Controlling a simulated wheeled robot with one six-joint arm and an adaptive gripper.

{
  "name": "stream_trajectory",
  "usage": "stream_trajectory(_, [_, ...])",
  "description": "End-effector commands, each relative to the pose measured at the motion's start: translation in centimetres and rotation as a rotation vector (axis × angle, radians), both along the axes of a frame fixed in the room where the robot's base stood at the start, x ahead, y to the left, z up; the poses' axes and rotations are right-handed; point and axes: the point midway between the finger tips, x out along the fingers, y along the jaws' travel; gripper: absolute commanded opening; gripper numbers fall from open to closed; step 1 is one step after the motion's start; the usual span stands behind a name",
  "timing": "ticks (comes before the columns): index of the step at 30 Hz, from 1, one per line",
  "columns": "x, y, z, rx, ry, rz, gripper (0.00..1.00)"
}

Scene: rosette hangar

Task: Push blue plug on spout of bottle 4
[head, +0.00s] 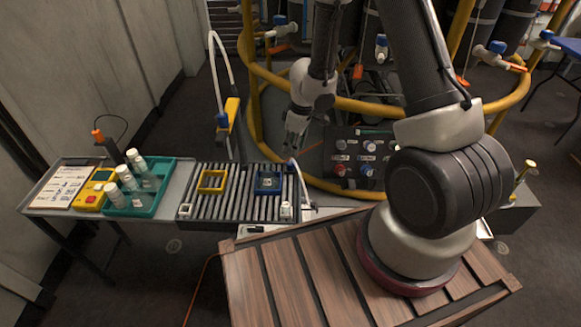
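Grey bottles (485,22) hang inside a yellow ring frame (345,103) at the back. White spouts with blue parts show at the frame: one at the left (280,27), one in the middle (381,45) and one at the right (488,50). No bottle number is readable, so I cannot tell which is bottle 4. My gripper (293,138) points down in front of the ring, left of the middle spout and apart from the spouts. Its fingers are small and dark, and I cannot tell whether they are open. I see nothing held in it.
A roller bench (235,200) holds a yellow tray (212,182) and a blue tray (268,184). A teal rack (150,200) with several sample bottles stands left. A dark valve panel (355,155) sits below the ring. A white hose (222,75) rises at left.

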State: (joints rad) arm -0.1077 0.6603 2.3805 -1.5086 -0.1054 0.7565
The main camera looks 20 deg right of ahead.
Motion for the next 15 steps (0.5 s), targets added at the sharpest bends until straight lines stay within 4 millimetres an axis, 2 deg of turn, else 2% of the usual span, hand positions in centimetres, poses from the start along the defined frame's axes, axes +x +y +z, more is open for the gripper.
stream_trajectory(7, [0.1, 0.0, -0.2, -0.001, -0.001, -0.001, 0.36])
stream_trajectory(15, [0.3, 0.2, -1.9, -0.001, -0.001, -0.001, 0.36])
